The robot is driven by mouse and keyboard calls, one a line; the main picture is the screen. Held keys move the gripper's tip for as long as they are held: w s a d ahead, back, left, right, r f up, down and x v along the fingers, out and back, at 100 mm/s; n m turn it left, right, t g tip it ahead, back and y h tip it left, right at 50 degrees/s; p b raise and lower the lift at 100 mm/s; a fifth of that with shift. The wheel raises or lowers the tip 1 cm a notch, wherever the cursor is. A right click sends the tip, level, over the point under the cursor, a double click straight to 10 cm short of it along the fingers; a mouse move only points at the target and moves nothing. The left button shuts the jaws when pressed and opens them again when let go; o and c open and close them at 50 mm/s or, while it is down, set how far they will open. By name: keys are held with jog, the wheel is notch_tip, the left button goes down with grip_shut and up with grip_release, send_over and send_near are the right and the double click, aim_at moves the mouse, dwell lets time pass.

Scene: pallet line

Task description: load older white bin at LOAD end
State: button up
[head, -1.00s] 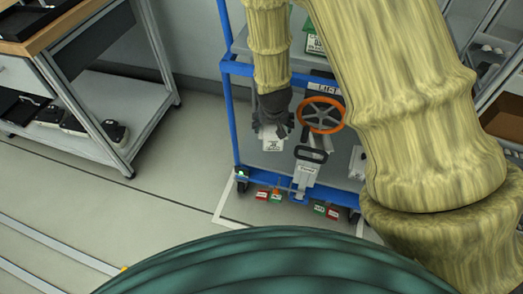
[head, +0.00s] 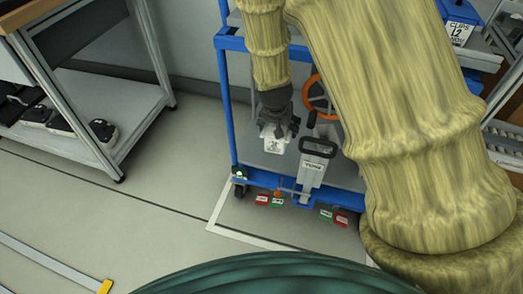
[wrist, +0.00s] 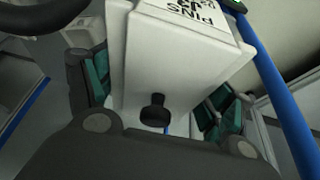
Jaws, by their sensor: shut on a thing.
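My gripper (head: 277,130) is shut on a white bin (head: 274,146) and holds it in front of the blue-framed cart (head: 228,100). The bin fills the middle of the wrist view (wrist: 180,60); its label reads PINS above a date too unclear to read. A black knob (wrist: 155,110) shows on the bin's near face. The dark-green finger pads lie on either side of the bin. I see no LOAD sign.
A grey unit with a black handle (head: 312,172) stands at the cart's front, right of the held bin. An orange wheel (head: 312,94) is behind it. Red and green tags (head: 277,202) line the cart's foot. A workbench (head: 90,120) stands left. Floor between is clear.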

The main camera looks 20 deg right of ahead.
jog(key=shift+w+d+f+m+b, duration=0.15)
jog(key=shift+f+m+b, duration=0.05)
jog(key=shift+f+b, duration=0.3)
jog(key=shift+w+d+f+m+b, duration=0.1)
jog(key=shift+w+f+m+b, duration=0.1)
jog(key=shift+f+b, duration=0.3)
jog(key=shift+r, duration=0.1)
jog(key=shift+s, duration=0.1)
notch_tip(320, 180, down, 15)
jog(key=b, duration=0.6)
jog(key=shift+r, duration=0.2)
jog(key=w+b, duration=0.1)
jog(key=w, duration=0.1)
jog(key=w+a+b, duration=0.1)
jog(key=w, duration=0.2)
jog(key=w+b, duration=0.2)
jog(key=w, duration=0.1)
jog(key=shift+w+a+r, duration=0.2)
jog(key=shift+a+r, duration=0.05)
jog(key=shift+a, duration=0.05)
jog(key=shift+w+a+r, duration=0.1)
jog(key=shift+w, duration=0.55)
jog(key=shift+w+a+b, duration=0.25)
jog(key=shift+w+b, duration=0.6)
jog(key=shift+w, duration=0.35)
jog(key=shift+w+f, duration=0.4)
jog(key=shift+r, duration=0.1)
